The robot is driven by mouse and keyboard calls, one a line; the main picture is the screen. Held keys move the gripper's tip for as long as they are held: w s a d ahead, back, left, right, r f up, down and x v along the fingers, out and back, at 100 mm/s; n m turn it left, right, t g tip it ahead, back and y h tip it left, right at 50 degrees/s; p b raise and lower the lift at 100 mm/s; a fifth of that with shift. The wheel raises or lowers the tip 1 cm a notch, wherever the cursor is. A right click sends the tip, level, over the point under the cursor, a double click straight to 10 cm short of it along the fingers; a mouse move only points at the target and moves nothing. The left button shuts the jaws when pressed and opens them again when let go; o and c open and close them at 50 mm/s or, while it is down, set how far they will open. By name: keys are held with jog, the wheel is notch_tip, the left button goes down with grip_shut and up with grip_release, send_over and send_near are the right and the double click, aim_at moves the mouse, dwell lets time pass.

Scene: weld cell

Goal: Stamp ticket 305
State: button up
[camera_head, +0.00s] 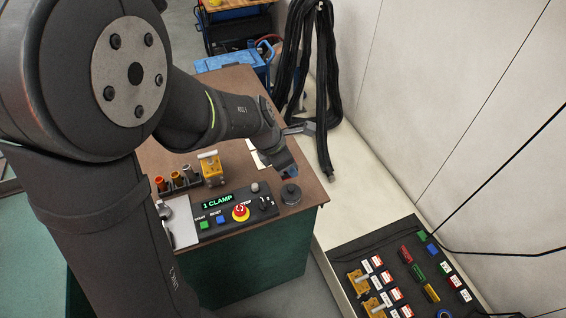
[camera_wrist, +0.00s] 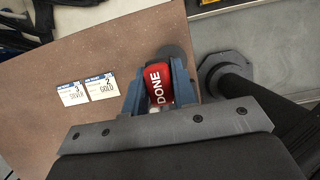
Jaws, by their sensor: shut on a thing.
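My gripper (camera_wrist: 158,92) is shut on a red stamp (camera_wrist: 158,84) marked DONE in the wrist view. In the head view my gripper (camera_head: 287,171) is over the right part of the brown table (camera_head: 225,85), and the stamp is mostly hidden there. Two white tickets (camera_wrist: 72,93) (camera_wrist: 102,87) with blue tops lie left of the stamp in the wrist view. They read 3 SILVER and 2 GOLD; no number 305 is legible. A dark round pad-like piece (camera_head: 290,194) sits just below my gripper; a dark disc (camera_wrist: 174,54) shows beyond the stamp in the wrist view.

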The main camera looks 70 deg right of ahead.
jog(key=o, duration=0.5)
jog(key=shift+c, duration=0.2)
jog(key=c, duration=0.3)
jog(key=shift+o, duration=0.6)
jog(key=shift+c, duration=0.5)
jog(key=shift+w+d, duration=0.2)
jog(key=shift+d, duration=0.1)
jog(key=w+d+f+m+g+y, duration=0.1)
jog(key=w+d+f+m+y, duration=0.25)
jog(key=w+d+m, duration=0.8)
jog(key=shift+w+a+f+n, duration=0.2)
jog(key=shift+a+f+n, duration=0.15)
jog(key=shift+f, duration=0.7)
jog(key=shift+w+a+f+n, duration=0.2)
jog(key=shift+f+n, duration=0.3)
jog(key=shift+f, duration=0.55)
jog(key=shift+w+a+f+n, duration=0.2)
jog(key=shift+a+f+n, duration=0.15)
jog(key=shift+f, duration=0.7)
